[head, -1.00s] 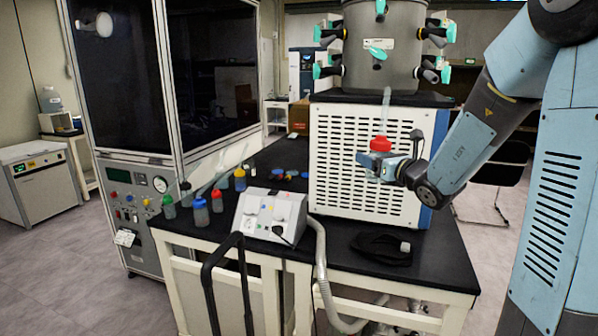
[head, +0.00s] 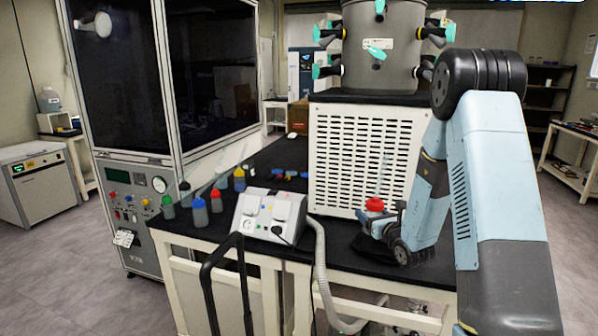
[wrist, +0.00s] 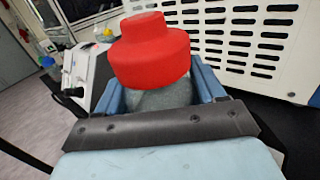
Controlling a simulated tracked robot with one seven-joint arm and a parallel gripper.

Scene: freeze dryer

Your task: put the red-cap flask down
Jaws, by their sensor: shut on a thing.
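The red-cap flask (head: 374,205) is in my gripper (head: 372,222), low over the black bench top in front of the white vented unit. In the wrist view its red cap (wrist: 150,50) fills the upper middle, with a grey body (wrist: 165,97) below it between the blue fingers. The flask looks about upright. Its base is hidden, so I cannot tell whether it touches the bench.
The freeze dryer's white vented housing (head: 365,150) stands just behind. A power box (head: 270,215) with a grey hose is to the left, and several small bottles (head: 200,212) stand farther left. The black bench top (head: 335,236) is clear between the box and my gripper.

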